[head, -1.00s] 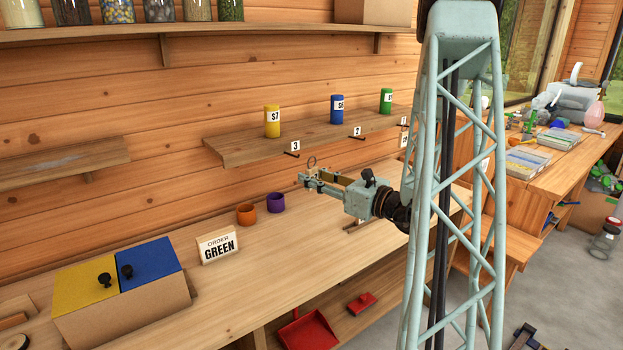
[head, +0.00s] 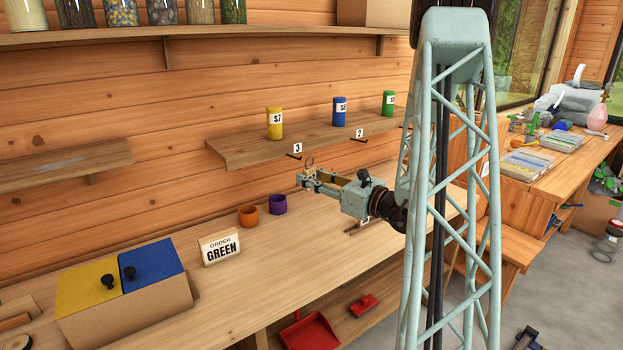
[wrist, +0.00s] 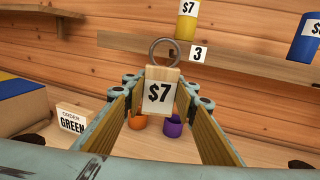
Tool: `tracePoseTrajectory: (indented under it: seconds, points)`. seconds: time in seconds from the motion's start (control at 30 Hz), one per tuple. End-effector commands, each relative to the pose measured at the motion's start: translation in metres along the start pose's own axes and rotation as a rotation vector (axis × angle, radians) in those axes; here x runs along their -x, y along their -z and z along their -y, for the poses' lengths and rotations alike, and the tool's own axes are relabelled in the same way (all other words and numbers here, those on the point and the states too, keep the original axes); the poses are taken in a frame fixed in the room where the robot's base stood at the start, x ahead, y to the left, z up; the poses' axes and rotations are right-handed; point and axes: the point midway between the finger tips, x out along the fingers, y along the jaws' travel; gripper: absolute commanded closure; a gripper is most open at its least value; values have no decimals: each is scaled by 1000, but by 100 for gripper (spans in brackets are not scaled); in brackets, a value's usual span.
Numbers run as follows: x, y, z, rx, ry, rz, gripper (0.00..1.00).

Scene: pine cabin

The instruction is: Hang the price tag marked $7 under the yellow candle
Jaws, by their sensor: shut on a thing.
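The price tag marked $7 (wrist: 160,94) is a small wooden block with a white label and a metal ring on top. My gripper (head: 309,178) is shut on it, and the tag sits upright between the fingers in the wrist view. The yellow candle (head: 274,123) stands on the shelf and bears a $7 label; its lower part shows in the wrist view (wrist: 187,22). Below it, a dark hook (head: 294,156) projects under the number 3 plate (head: 297,148). My gripper is below and in front of this hook, apart from it.
Blue (head: 339,118) and green (head: 389,103) candles stand to the right on the same shelf (head: 240,148). An orange cup (head: 248,216), a purple cup (head: 278,204) and an order sign reading GREEN (head: 219,246) stand on the bench below.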

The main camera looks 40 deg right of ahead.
Motion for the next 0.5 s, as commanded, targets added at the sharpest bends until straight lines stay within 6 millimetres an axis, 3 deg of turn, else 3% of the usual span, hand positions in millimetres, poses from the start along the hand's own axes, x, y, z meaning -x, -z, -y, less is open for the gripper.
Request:
tracePoseTrajectory:
  seconds: [0.5]
  points:
    - [-18, 1, 5, 0, -1, 0, 81]
